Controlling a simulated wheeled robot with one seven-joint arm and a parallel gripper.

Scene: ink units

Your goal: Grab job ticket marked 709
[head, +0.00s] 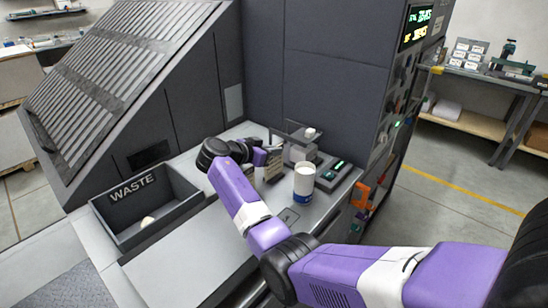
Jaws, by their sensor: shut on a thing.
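My gripper (268,157) is at the back of the grey counter, at the end of my purple arm, beside a small beige slotted piece (273,172). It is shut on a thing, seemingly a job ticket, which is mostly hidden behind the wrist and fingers. No number 709 can be read in this view.
A white and blue cup (304,184) stands right of my gripper. Behind it is a small scale-like device (300,152) with a grey keypad unit (332,172). A grey WASTE bin (146,215) holding a small pale object is at left. The counter front (185,262) is clear.

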